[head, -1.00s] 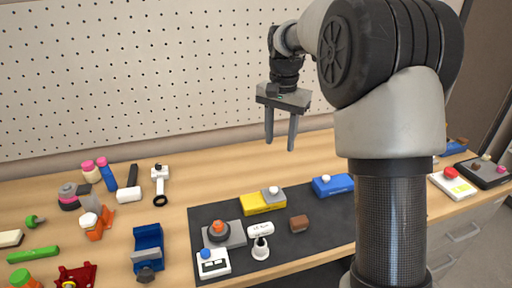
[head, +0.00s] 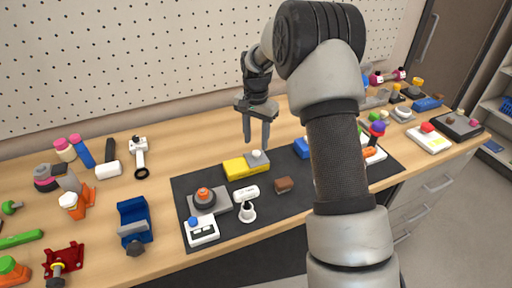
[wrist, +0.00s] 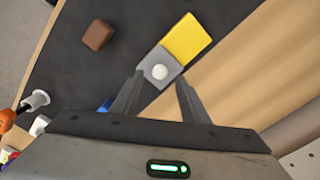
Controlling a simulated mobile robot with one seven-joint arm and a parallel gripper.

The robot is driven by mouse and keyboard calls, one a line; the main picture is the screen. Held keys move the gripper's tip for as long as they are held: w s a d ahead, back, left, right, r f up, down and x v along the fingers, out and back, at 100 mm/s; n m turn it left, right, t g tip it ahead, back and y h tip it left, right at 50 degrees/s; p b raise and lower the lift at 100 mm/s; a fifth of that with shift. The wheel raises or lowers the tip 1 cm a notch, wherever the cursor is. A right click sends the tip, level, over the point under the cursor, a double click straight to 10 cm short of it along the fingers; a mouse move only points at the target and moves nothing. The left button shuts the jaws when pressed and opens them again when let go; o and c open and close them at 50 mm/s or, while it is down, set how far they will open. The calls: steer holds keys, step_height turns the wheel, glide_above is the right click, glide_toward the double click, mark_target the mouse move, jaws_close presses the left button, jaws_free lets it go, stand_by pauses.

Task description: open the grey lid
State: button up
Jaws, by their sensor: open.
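The grey lid (head: 262,165) is a small square piece with a round white knob (head: 257,154), beside the yellow part (head: 236,168) of a low box on the dark mat. It looks shut. In the wrist view the grey lid (wrist: 151,63) and the white knob (wrist: 159,72) lie between the fingertips, with the yellow part (wrist: 187,40) beyond. My gripper (head: 256,145) points down just above the knob, open and empty. Its two fingers also show in the wrist view (wrist: 160,79). I cannot tell whether either finger touches anything.
A brown block (head: 284,184) and a white knob on a stand (head: 248,211) are close by on the dark mat (head: 225,233). Several tools crowd the left. The pegboard (head: 130,70) stands behind.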

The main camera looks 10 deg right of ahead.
mark_target(256, 152)
steer(key=shift+f, duration=2.1)
